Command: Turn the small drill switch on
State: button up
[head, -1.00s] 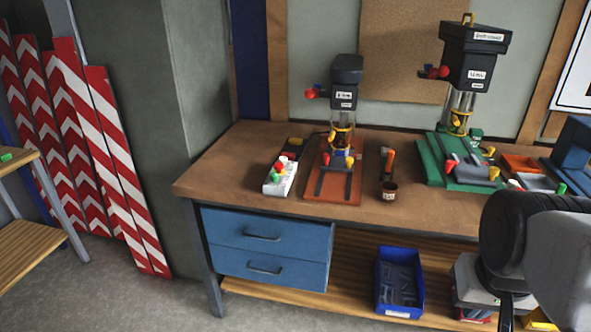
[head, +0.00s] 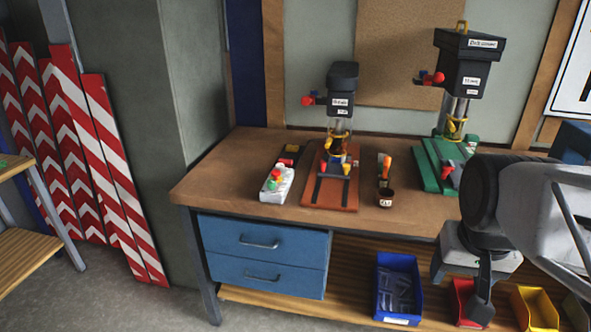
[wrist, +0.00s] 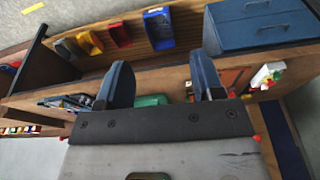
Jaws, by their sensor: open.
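The small drill (head: 342,90) has a dark head, a red knob at its left and an orange base, and stands upright on the workbench. A white control box (head: 268,194) with red, green and yellow buttons lies left of it; it also shows in the wrist view (wrist: 262,82). I cannot tell the switch's state or which control is the drill's switch. My gripper (wrist: 162,78) is open and empty, its two blue-grey fingers wide apart. It is in front of the bench, right of the small drill, touching nothing that I can see.
A larger green-based drill (head: 468,72) stands right of the small one, partly behind my arm. Blue drawers (head: 262,245) and a blue bin (head: 398,290) are below. The bench's left front corner is clear.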

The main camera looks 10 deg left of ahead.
jog(key=w+a+r+m, duration=0.1)
jog(key=w+a+r, duration=0.15)
jog(key=w, duration=0.45)
jog(key=w+a+r, duration=0.1)
jog(key=w+a, duration=0.3)
jog(key=w, duration=0.4)
jog(key=m+g, duration=0.2)
jog(key=m, duration=0.1)
send_over(271, 181)
jog(key=f, duration=1.3)
jog(key=shift+s+d+f, duration=0.15)
jog(key=shift+d+f, duration=0.2)
jog(key=shift+d, duration=0.05)
jog(key=shift+a+f, duration=0.2)
jog(key=shift+a, duration=0.1)
jog(key=shift+f, duration=0.1)
jog(key=shift+f, duration=3.8)
jog(key=c, duration=0.9)
